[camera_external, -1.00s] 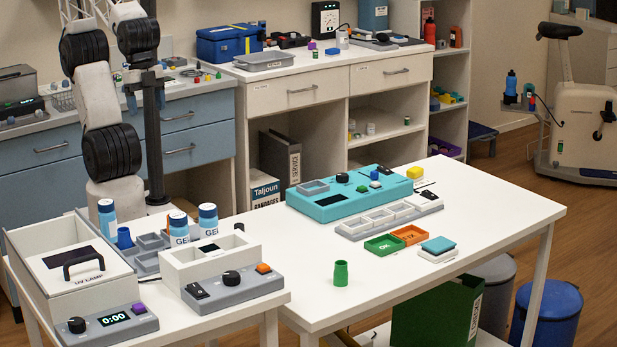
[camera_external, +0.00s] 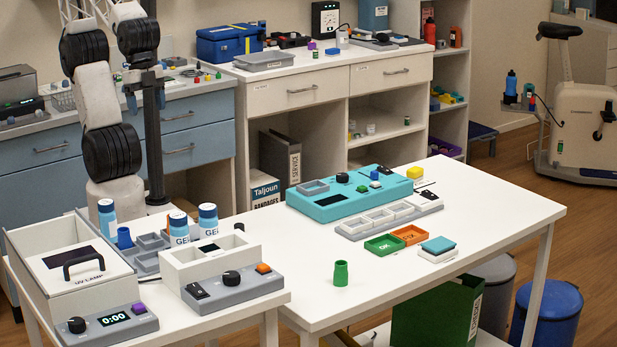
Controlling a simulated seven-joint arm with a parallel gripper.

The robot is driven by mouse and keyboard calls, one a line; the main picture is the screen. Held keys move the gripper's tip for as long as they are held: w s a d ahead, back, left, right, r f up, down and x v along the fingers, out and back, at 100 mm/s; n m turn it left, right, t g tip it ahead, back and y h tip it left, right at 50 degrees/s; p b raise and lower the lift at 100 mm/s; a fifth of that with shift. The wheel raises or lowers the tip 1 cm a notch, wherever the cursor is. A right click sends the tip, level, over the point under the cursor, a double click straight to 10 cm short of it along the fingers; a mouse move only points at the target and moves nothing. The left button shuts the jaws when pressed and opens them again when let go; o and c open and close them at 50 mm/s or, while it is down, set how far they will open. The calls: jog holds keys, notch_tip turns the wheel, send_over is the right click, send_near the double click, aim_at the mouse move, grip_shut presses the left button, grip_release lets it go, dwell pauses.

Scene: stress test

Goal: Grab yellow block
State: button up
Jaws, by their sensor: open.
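The yellow block (camera_external: 414,172) is a small cube near the back right corner of the teal control box, on the white table at right. Nothing covers it. My gripper (camera_external: 146,100) points down at the upper left, in front of the blue drawers. Its fingers are apart, with nothing seen between them. It is far to the left of the yellow block and well apart from it.
The teal box (camera_external: 334,207) has a knob and coloured buttons. A grey tray (camera_external: 350,231), green tray (camera_external: 384,246), orange tray (camera_external: 409,235) and green cylinder (camera_external: 341,273) share the table. Gel bottles (camera_external: 208,221) stand at left. The table's right side is clear.

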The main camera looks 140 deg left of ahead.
dwell(0.4)
jog(key=shift+o, duration=1.1)
jog(key=shift+w, duration=0.1)
